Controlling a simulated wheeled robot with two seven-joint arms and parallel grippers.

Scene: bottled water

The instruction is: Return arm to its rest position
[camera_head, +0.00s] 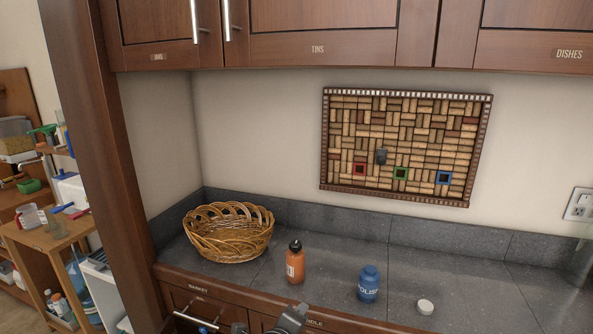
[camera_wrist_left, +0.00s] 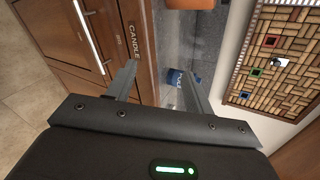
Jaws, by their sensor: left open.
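My left gripper (camera_head: 270,326) shows only in part at the bottom edge of the head view, in front of the counter edge. In the left wrist view my left gripper (camera_wrist_left: 155,85) is open, with its two fingers apart and nothing between them held. An orange bottle with a black cap (camera_head: 295,264) stands upright on the counter; part of it shows at the top of the left wrist view (camera_wrist_left: 190,4). A blue bottle (camera_head: 368,286) stands to its right and also shows beyond the fingers in the left wrist view (camera_wrist_left: 177,77). Neither bottle is held. My right gripper is out of view.
A wicker basket (camera_head: 228,232) sits at the counter's left. A small white round object (camera_head: 425,306) lies right of the blue bottle. The grey counter (camera_head: 460,275) is clear towards the right. Drawers with handles are below, cabinets above, and a cork board (camera_head: 405,140) hangs on the wall.

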